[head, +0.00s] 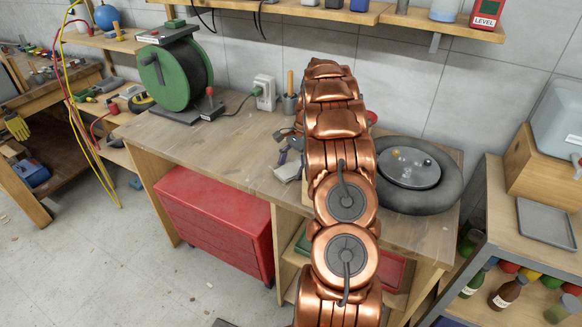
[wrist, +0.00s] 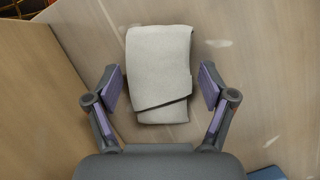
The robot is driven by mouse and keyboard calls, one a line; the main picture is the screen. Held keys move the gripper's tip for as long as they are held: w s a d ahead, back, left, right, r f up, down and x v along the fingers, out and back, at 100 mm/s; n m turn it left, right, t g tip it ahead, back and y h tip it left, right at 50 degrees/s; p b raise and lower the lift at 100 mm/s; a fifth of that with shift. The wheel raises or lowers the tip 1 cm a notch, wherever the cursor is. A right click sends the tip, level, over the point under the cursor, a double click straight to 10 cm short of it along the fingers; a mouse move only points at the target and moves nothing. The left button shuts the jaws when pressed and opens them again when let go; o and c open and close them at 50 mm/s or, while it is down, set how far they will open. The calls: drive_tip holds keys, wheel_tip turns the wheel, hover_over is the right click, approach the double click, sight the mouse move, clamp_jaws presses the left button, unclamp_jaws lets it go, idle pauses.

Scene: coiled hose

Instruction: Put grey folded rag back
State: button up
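The grey folded rag (wrist: 160,72) lies on a light wooden surface in the wrist view, with its folded flap edge toward me. My gripper (wrist: 160,88) is open, with one purple-padded finger on each side of the rag and a visible gap at both sides. In the head view my gripper (head: 288,148) is over the workbench, mostly hidden behind my copper arm. A pale patch that looks like the rag (head: 288,172) shows just below it near the bench's front edge. I cannot tell how high the fingers are above the surface.
The workbench (head: 225,135) holds a green hose reel (head: 165,78) at left and a dark round tyre-like ring with a metal disc (head: 408,168) at right. A red drawer chest (head: 212,215) stands underneath. A shelf (head: 400,20) runs above.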

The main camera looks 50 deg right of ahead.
sight(299, 163)
drive_tip(key=shift+o, duration=0.7)
drive_tip(key=shift+r, duration=0.1)
drive_tip(key=b+v, duration=0.2)
drive_tip(key=v, duration=0.7)
drive_tip(key=shift+d+r+b, duration=0.1)
drive_tip(key=shift+r+b, duration=0.25)
drive_tip(key=shift+b, duration=0.05)
drive_tip(key=shift+p+v, duration=1.15)
drive_tip(key=shift+p, duration=0.35)
